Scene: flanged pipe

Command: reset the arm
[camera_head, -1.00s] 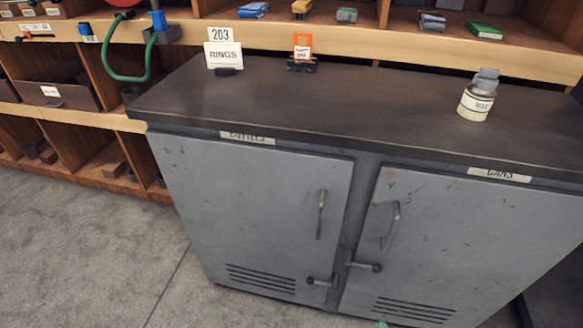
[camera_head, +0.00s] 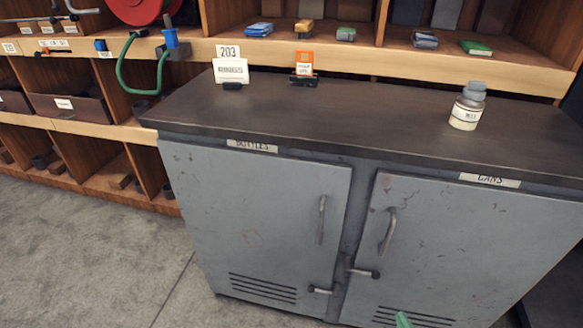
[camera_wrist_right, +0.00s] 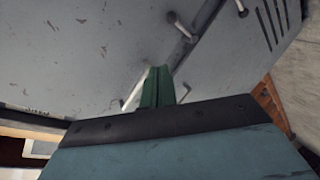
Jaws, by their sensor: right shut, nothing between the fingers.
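My right gripper (camera_head: 402,320) shows only as a small green tip at the bottom edge of the head view, in front of the right cabinet door. In the right wrist view its green fingers (camera_wrist_right: 157,86) are together and empty, pointing at the grey cabinet doors (camera_wrist_right: 90,50). The rest of the right arm is out of the head view. My left gripper is in neither view.
The grey cabinet (camera_head: 255,215) has two shut doors with handles and latches. On its dark top (camera_head: 330,115) stand a labelled bottle (camera_head: 467,107), a white sign (camera_head: 230,70) and an orange tag (camera_head: 304,65). Wooden shelving (camera_head: 490,70) runs behind. Floor (camera_head: 90,265) at left is clear.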

